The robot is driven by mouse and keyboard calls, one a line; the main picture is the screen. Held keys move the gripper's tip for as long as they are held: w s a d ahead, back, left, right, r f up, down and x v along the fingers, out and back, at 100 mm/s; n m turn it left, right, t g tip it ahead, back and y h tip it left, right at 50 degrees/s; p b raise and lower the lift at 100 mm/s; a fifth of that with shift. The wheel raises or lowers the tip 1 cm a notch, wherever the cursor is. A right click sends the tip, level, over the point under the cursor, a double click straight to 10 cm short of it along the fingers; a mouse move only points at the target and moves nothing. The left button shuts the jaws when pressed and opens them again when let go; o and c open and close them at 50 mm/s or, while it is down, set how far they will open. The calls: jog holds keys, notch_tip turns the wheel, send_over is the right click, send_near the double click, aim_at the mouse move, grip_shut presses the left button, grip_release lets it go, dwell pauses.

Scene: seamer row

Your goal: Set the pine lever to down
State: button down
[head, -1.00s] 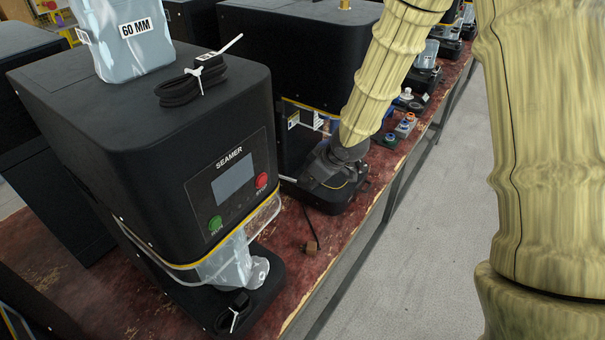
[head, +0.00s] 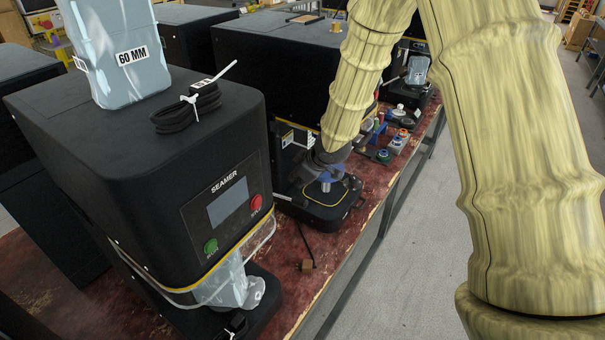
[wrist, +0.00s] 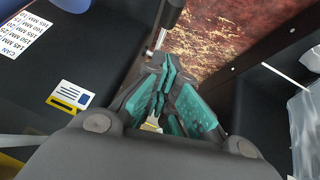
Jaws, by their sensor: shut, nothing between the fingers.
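My gripper (head: 322,178) is at the front of the second black seamer (head: 270,65), above its low black base (head: 325,208). In the wrist view my gripper (wrist: 164,70) has its teal-padded fingers together and empty. A dark bar (wrist: 172,14) with a metal piece at its lower end lies just past the fingertips; I cannot tell whether they touch. A thin dark rod or cord with a brown block (head: 306,265) at its end shows beside that seamer's base, apart from my gripper. I cannot tell which of these, if either, is the pine lever.
The nearer seamer (head: 140,150) carries a bluish container marked 60 MM (head: 115,50) and a coiled black cable (head: 187,108). Small coloured items (head: 393,142) stand farther along the red bench. A clear guard (wrist: 306,125) is close at right in the wrist view. The grey floor is open.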

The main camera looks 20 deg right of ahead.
aim_at(296, 202)
jog(key=shift+w+f+p, duration=0.35)
jog(key=shift+f+p, duration=0.05)
jog(key=shift+f, duration=0.8)
jog(key=shift+w+f+p, duration=0.3)
jog(key=shift+f+p, duration=0.1)
jog(key=shift+f, duration=0.85)
jog(key=shift+w+f+p, duration=0.35)
jog(key=shift+f+p, duration=0.05)
jog(key=shift+f, duration=0.8)
